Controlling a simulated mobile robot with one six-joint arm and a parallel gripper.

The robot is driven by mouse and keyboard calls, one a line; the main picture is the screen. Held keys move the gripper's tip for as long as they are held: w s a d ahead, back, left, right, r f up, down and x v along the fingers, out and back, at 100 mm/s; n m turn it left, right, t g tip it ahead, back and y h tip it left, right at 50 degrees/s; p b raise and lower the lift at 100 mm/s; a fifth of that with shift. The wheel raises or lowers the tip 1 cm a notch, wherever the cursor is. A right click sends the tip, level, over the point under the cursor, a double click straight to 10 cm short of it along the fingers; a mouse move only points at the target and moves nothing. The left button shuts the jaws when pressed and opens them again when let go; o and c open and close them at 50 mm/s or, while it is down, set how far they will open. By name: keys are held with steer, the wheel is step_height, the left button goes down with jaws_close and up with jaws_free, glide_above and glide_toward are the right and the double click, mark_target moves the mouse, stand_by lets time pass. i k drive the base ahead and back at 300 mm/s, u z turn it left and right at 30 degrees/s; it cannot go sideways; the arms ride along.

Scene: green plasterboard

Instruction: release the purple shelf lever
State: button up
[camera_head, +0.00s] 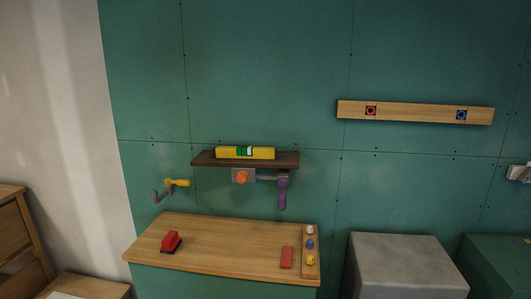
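The purple lever (282,194) hangs pointing down below the right end of a dark brown wall shelf (203,158). A short grey bar joins it to a grey bracket with an orange round part (242,177) under the shelf. A yellow cylinder (235,153) with a green and white band lies on the shelf, which looks about level. My gripper is not in view, so its state and its place relative to the lever are hidden.
A wooden-topped cabinet (215,245) stands below, bearing a red-and-black object (171,241), a red block (287,257) and a strip with several knobs. A yellow-handled crank (175,184) sticks out at left. A grey block (402,262) stands right.

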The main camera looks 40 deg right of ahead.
mark_target(283, 181)
steer(key=z, duration=0.8)
steer(key=k, duration=1)
steer(key=i, duration=0.95)
